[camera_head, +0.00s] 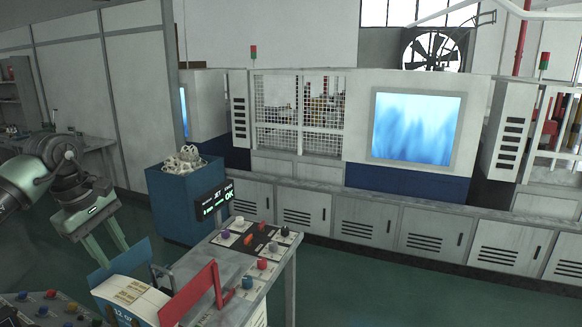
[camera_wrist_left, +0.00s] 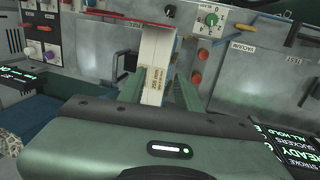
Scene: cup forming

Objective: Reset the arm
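My left arm comes in from the left in the head view. Its gripper (camera_head: 112,253) points down, with its two green fingers apart, above a white and blue machine part (camera_head: 135,294). In the left wrist view the fingers of my left gripper (camera_wrist_left: 158,82) are spread. A cream labelled block (camera_wrist_left: 155,62) shows in the gap between them; the fingers look apart from it, though exact contact is hard to tell. My right gripper is in neither view.
A control console (camera_head: 232,262) with coloured knobs and an "OK" display (camera_head: 214,201) stands right of the gripper. A red bar (camera_head: 200,290) rises near it. A blue bin (camera_head: 186,212) holds pale parts (camera_head: 184,160). Green floor (camera_head: 330,290) is clear at right.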

